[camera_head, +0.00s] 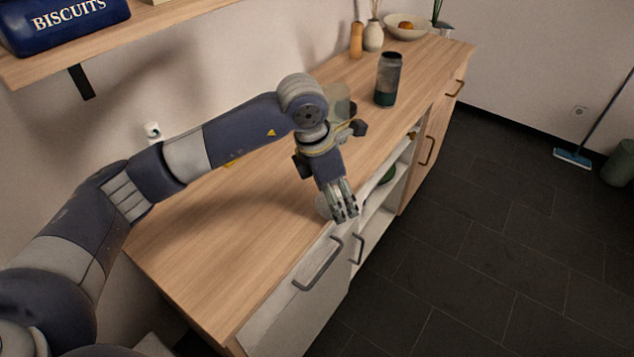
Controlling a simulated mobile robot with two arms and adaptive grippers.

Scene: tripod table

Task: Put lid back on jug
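My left gripper (345,214) reaches in from the left and points down at the front edge of the wooden counter. Its fingers look close together, but whether they are shut on anything cannot be told. My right gripper is not in view.
A dark see-through jar (387,80) stands on the counter (240,250) beyond the wrist. A bowl (406,27), a vase (373,37) and a wooden bottle (356,41) stand at the far end. A shelf (150,28) with a blue biscuit tin (65,22) overhangs the back left. The near counter is clear.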

